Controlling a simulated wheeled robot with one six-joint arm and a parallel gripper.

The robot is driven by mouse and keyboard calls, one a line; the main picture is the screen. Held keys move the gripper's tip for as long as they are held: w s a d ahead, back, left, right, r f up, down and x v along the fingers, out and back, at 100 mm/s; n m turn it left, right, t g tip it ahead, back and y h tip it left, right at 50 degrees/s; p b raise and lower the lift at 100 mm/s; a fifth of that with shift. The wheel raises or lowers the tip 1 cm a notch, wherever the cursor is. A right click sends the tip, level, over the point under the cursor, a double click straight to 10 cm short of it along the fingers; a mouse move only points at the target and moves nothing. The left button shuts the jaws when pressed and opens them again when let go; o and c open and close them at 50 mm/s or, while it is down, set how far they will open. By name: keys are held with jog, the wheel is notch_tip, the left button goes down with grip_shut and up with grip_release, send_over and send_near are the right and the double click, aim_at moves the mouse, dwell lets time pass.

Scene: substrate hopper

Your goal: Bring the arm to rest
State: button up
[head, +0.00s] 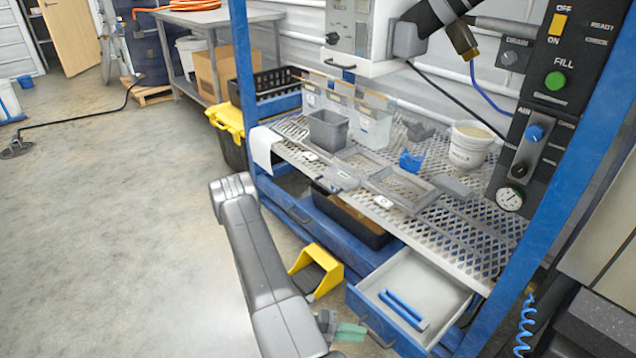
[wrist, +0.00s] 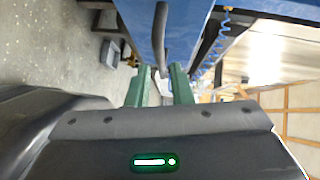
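My gripper (head: 352,332) is low at the bottom of the head view, with green fingers pointing right toward the front of the open drawer (head: 400,290). In the wrist view the two green fingers of my gripper (wrist: 162,85) stand apart, with a gap between them. A dark bar-shaped handle (wrist: 160,45) on a blue front shows ahead of that gap; I see no finger touching it. My grey arm (head: 262,260) stretches down from the left of the bench to the gripper.
The drawer holds blue-handled items (head: 402,308). A yellow-edged foot pedal (head: 318,270) is on the floor beside my arm. The blue bench frame (head: 560,190) and perforated shelf (head: 465,235) rise to the right. The floor (head: 100,230) at left is largely clear, apart from a cable.

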aim_at(374, 335)
jog(key=shift+s+d+f+b, duration=0.1)
jog(key=shift+d+b, duration=0.05)
jog(key=shift+d, duration=0.75)
jog(key=shift+s+d+f+b, duration=0.1)
jog(key=shift+d+f, duration=0.05)
jog(key=shift+d, duration=0.75)
jog(key=shift+s+d+f+b, duration=0.1)
jog(key=shift+d+b, duration=0.05)
jog(key=shift+d, duration=0.75)
